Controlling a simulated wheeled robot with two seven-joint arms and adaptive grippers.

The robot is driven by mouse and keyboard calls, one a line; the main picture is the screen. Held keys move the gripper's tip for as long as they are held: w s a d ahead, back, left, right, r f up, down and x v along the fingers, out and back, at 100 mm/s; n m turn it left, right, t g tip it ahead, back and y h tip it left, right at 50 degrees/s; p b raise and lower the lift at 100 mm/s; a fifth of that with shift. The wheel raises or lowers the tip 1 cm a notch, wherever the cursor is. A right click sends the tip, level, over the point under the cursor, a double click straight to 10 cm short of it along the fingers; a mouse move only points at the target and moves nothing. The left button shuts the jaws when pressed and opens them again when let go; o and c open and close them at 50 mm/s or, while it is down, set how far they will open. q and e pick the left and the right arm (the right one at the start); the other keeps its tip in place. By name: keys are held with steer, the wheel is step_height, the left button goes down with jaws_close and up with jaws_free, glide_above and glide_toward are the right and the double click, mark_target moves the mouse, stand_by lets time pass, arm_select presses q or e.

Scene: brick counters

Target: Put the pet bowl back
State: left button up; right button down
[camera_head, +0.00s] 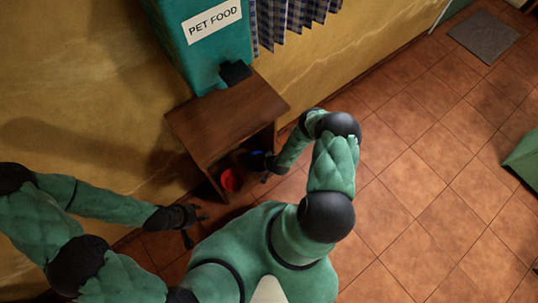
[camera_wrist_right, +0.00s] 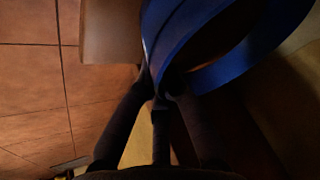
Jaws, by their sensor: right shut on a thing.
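A blue pet bowl (camera_wrist_right: 172,40) fills the upper part of the right wrist view, tilted, with its rim between the dark fingers of my right gripper (camera_wrist_right: 160,85). In the head view only a small dark-blue part of the bowl (camera_head: 257,155) shows, at the opening of a wooden stand (camera_head: 226,120). My right gripper (camera_head: 268,166) reaches there and hides most of it. A red bowl (camera_head: 231,180) sits low in the stand, to the left of the blue one. My left gripper (camera_head: 198,225) is open and empty, in front of the stand's left side.
A grey mat (camera_head: 484,36) lies on the tiled floor at top right. The floor on the right is mostly free.

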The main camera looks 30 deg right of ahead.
steer(key=c, duration=1.4)
jaws_free()
steer(key=shift+p+v, duration=2.85)
steer(key=shift+v, duration=3.25)
